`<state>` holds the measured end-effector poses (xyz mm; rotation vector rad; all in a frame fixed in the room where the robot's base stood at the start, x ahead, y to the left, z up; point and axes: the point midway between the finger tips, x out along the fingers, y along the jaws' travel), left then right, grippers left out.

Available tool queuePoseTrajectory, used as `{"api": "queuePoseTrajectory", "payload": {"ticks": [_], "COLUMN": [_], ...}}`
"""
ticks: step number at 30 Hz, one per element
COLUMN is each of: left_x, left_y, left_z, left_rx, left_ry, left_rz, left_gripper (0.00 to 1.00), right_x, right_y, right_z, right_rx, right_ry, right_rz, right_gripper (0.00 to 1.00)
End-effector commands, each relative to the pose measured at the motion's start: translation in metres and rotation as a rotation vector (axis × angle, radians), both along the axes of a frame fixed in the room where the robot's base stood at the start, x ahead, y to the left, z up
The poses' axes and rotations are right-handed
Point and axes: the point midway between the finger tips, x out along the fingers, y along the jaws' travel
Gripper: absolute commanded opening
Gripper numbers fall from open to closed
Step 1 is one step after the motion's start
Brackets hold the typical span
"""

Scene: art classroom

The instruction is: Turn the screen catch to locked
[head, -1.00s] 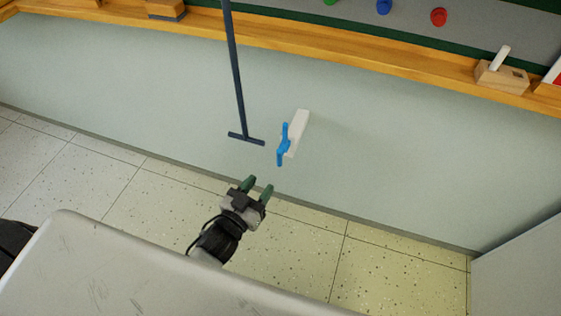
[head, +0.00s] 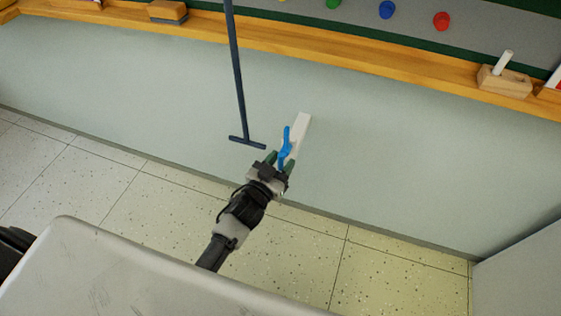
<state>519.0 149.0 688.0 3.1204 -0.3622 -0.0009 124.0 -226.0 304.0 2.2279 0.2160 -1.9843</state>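The screen catch shows in the head view as a blue handle (head: 286,143) on a white block (head: 303,126) against the pale wall. The handle runs roughly up and down in the picture, and its lower end lies between my fingers. My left gripper (head: 280,161) is open, with one dark green finger on each side of the handle's lower end. I cannot tell whether either finger touches the handle. My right gripper is not in view.
A dark blue T-shaped bar (head: 240,90) hangs just left of the catch, close to my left gripper. A wooden ledge (head: 380,72) runs above, holding an eraser (head: 168,12) and a wooden block with a white stick (head: 503,79). A grey panel (head: 520,270) stands at the right.

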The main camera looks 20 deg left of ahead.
Motion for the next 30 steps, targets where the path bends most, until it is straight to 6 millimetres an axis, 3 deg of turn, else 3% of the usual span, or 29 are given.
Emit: {"api": "queuePoseTrajectory", "payload": {"ticks": [1,8,20,30], "left_x": [0.000,0.000,-0.001,-0.001], "left_y": [0.000,0.000,-0.001,-0.003], "left_z": [0.000,0.000,0.000,0.001], "left_rx": [0.000,0.000,-0.027,-0.228], "left_ry": [0.000,0.000,0.001,0.008], "left_rz": [0.000,-0.001,-0.002,-0.003], "left_gripper": [0.34,0.00,0.00,0.00], "right_x": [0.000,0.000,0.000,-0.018], "right_y": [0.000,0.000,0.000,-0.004], "right_z": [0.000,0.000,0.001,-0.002], "right_rx": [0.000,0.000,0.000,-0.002], "right_ry": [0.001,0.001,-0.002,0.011], "right_rz": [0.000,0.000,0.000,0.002], "right_gripper": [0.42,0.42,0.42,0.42]}}
